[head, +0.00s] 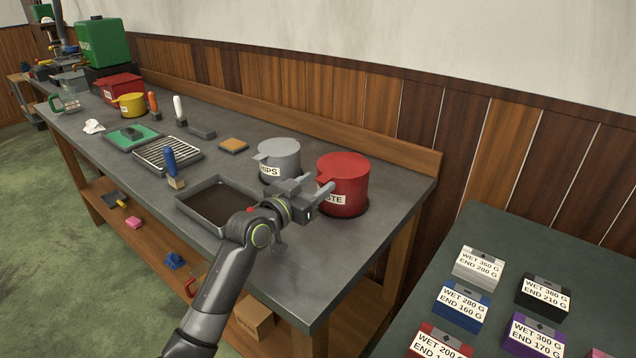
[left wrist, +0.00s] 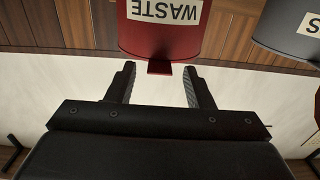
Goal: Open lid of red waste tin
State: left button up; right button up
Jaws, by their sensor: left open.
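The red waste tin (head: 347,192) stands near the right end of the grey workbench, its label partly hidden behind my gripper. Its red lid (head: 343,164) looks shut. In the left wrist view, the tin (left wrist: 143,42) appears upside down with its WASTE label, and a small red tab (left wrist: 160,68) sticks out from its edge. My left gripper (head: 314,190) is open and empty at the tin's near left side. In the left wrist view, the fingers (left wrist: 158,78) point at the tin, one on each side of the tab; I cannot tell whether they touch it.
A grey CHIPS tin (head: 280,157) stands close by on the left. A dark shallow tray (head: 190,204) lies left of my gripper. A green table (head: 570,255) with several labelled boxes is at the right. The bench's front right corner is clear.

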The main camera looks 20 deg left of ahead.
pick_arm(q)
jog(key=shift+w+d, duration=0.25)
jog(key=shift+w, duration=0.35)
jog(key=shift+c, duration=0.2)
grip_shut()
